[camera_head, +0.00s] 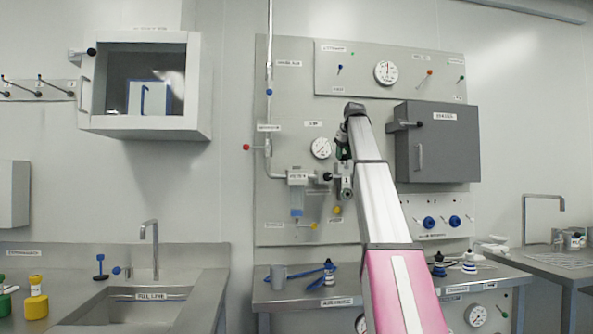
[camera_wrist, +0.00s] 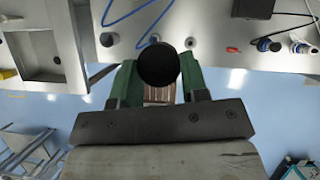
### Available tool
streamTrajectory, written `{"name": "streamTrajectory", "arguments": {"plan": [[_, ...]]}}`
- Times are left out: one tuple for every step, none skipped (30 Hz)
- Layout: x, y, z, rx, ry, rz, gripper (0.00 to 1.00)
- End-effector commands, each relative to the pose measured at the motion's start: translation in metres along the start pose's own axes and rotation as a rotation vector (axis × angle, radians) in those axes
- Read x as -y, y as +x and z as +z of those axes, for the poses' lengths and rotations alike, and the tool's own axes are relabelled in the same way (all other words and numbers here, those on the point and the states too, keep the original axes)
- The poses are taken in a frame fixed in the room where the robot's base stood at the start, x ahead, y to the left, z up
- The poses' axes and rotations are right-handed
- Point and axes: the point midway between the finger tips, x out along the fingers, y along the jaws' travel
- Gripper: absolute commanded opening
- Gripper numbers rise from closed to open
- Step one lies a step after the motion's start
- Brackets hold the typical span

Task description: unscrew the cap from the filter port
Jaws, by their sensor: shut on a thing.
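The filter unit (camera_head: 297,190), with a grey head and a clear bluish bowl, is mounted on the grey wall panel left of my gripper. A dark cap (camera_head: 327,176) shows at its right side, close against my gripper (camera_head: 343,172). In the wrist view the round black cap (camera_wrist: 158,65) sits between the two green fingers of my gripper (camera_wrist: 157,85), which is shut on it. My arm hides part of the panel. I cannot tell whether the cap is still threaded on the port.
A round gauge (camera_head: 321,148) and a red-knobbed valve (camera_head: 247,147) are near the filter. A dark grey box (camera_head: 436,141) stands out from the panel right of my arm. The steel bench (camera_head: 262,297) below carries a cup, blue tools and bottles.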

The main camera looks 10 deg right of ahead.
Motion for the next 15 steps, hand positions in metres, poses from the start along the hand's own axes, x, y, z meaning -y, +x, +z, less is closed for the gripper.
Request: {"name": "streamTrajectory", "arguments": {"plan": [[0.0,-0.003,0.002,0.0,0.0,0.0,0.08],[0.0,-0.004,0.002,0.0,0.0,0.0,0.08],[0.0,-0.005,0.003,0.0,0.0,0.0,0.08],[0.0,-0.006,0.004,0.0,0.0,0.0,0.08],[0.0,-0.008,0.004,0.0,0.0,0.0,0.08],[0.0,-0.009,0.005,0.0,0.0,0.0,0.08],[0.0,-0.01,0.006,0.0,0.0,0.0,0.08],[0.0,-0.011,0.006,0.0,0.0,0.0,0.08],[0.0,-0.013,0.007,0.0,0.0,0.0,0.08],[0.0,-0.014,0.008,0.0,0.0,0.0,0.08],[0.0,-0.015,0.008,0.0,0.0,0.0,0.08],[0.0,-0.017,0.009,0.0,0.0,0.0,0.08],[0.0,-0.017,0.01,0.0,0.0,0.0,0.08],[0.0,-0.017,0.009,0.0,0.0,0.0,0.08],[0.0,-0.017,0.009,0.0,0.0,0.0,0.08]]}}
